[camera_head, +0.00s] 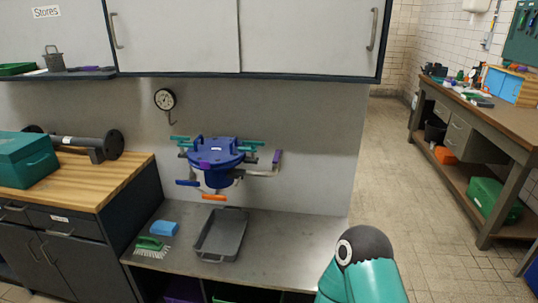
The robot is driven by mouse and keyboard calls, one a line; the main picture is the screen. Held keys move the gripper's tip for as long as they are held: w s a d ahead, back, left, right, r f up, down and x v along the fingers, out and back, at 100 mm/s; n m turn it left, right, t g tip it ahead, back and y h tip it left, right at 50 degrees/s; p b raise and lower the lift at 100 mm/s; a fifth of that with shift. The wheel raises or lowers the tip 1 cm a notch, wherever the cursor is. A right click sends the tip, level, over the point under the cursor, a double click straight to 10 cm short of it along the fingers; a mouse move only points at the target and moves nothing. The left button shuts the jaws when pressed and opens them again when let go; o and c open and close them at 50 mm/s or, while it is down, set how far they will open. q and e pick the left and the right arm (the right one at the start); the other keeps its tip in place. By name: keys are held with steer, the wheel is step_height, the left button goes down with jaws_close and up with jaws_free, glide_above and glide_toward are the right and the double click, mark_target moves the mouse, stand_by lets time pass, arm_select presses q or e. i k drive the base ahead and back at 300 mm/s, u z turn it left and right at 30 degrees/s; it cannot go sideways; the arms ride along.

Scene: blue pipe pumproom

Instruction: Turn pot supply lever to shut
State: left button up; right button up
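A round blue pot (216,152) is mounted on the grey back wall above the metal bench. Grey pipes come out on both sides and below it. Several coloured levers sit around it: a blue lever (187,183) at lower left, an orange lever (214,197) below, a purple lever (277,156) upright at the right, and teal bars (248,142) behind. A small purple part (204,165) is on the pot's front. Labels are too small to read, so I cannot tell which is the supply lever. Neither gripper is in view.
A teal and dark arm link of mine shows at bottom right. The bench holds a grey tray (238,216), a blue sponge (165,228) and a green brush (149,243). Cabinets (175,35) overhang above. The floor at right is clear.

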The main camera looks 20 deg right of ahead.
mark_target(277, 156)
steer(key=i, duration=0.95)
steer(key=z, duration=0.05)
